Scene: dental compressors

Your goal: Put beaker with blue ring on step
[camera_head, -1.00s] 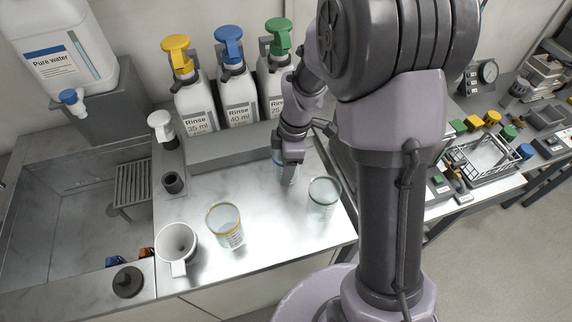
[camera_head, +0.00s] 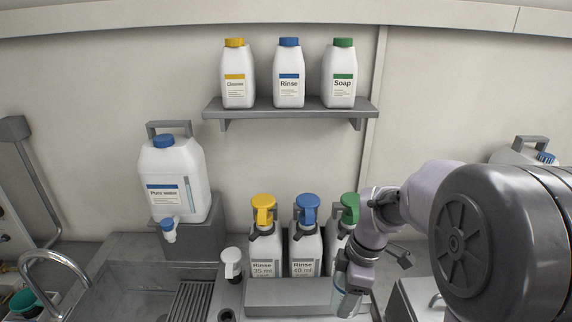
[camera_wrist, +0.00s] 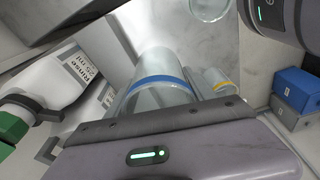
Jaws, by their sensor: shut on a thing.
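The beaker with the blue ring (camera_wrist: 160,82) is clear glass and fills the middle of the wrist view, its blue band close to the jaws. My gripper (camera_head: 352,278) is shut on it, and my arm comes in from the right. In the head view part of the beaker (camera_head: 345,301) shows below the gripper, near the right end of the step. The step (camera_head: 285,297) is a grey ledge in front of the pump bottles. Whether the beaker touches anything beneath is hidden.
Pump bottles with yellow (camera_head: 264,203), blue (camera_head: 306,203) and green (camera_head: 349,203) heads stand behind the step, the green one close to my gripper. In the wrist view, a yellow-ringed beaker (camera_wrist: 222,86) and another glass (camera_wrist: 208,8) stand apart. A water canister (camera_head: 172,180) is left.

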